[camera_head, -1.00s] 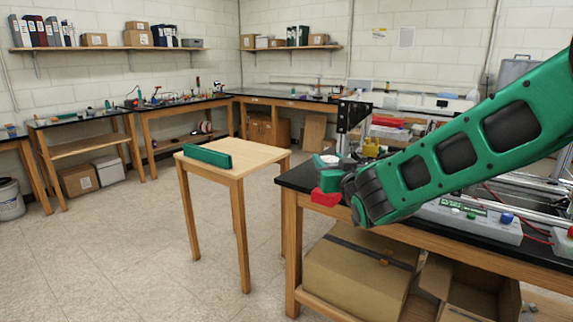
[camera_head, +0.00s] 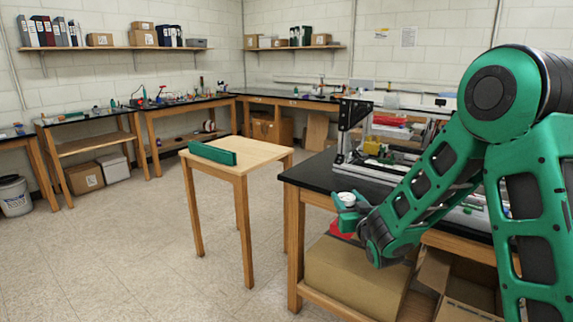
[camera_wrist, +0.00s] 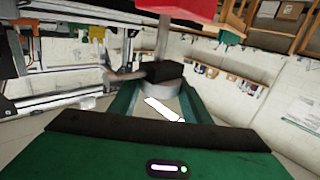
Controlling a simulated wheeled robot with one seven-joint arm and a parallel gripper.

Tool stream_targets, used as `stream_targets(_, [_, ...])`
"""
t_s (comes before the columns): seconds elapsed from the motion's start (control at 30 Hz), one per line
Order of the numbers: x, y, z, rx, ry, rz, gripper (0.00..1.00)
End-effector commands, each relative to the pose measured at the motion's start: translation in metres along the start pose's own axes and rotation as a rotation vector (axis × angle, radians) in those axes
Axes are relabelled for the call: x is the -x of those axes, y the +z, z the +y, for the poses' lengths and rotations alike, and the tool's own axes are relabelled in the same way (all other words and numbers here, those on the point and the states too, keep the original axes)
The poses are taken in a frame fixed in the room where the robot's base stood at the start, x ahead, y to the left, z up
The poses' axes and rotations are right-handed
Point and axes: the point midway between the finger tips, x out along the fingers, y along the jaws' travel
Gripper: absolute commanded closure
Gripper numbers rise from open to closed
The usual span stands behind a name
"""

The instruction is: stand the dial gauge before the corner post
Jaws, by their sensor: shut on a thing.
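The dial gauge (camera_head: 346,197) has a white round dial and a red base (camera_head: 341,234) that hangs below my gripper. My gripper (camera_head: 352,208) is shut on it, off the front left edge of the black-topped bench. In the wrist view the gauge's round grey body (camera_wrist: 166,84) lies between the fingers, with a stem running to the red base (camera_wrist: 190,8) at the top. The corner post (camera_head: 343,138) is an upright metal profile with a black bracket, standing on the bench behind the gripper, apart from the gauge. My arm hides part of the frame.
The black benchtop (camera_head: 318,176) has bare room at its left front corner. A small wooden table (camera_head: 258,153) with a green bar (camera_head: 212,153) stands to the left. A cardboard box (camera_head: 350,278) sits under the bench. Metal profiles (camera_wrist: 60,105) show at left in the wrist view.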

Motion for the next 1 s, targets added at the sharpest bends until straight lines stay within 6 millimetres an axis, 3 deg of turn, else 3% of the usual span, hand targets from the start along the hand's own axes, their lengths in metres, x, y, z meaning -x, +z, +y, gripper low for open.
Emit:
stream_targets(0.03, [0.0,0.017,0.008,0.0,0.008,-0.005,1.0])
stream_targets(0.2, [0.004,0.067,0.031,-0.001,0.03,-0.006,1.0])
stream_targets(0.6, [0.036,0.173,0.077,-0.016,0.096,0.0,1.0])
stream_targets(0.8, [0.054,0.205,0.093,-0.024,0.128,0.006,1.0])
stream_targets(1.0, [0.062,0.217,0.098,-0.026,0.141,0.009,1.0])
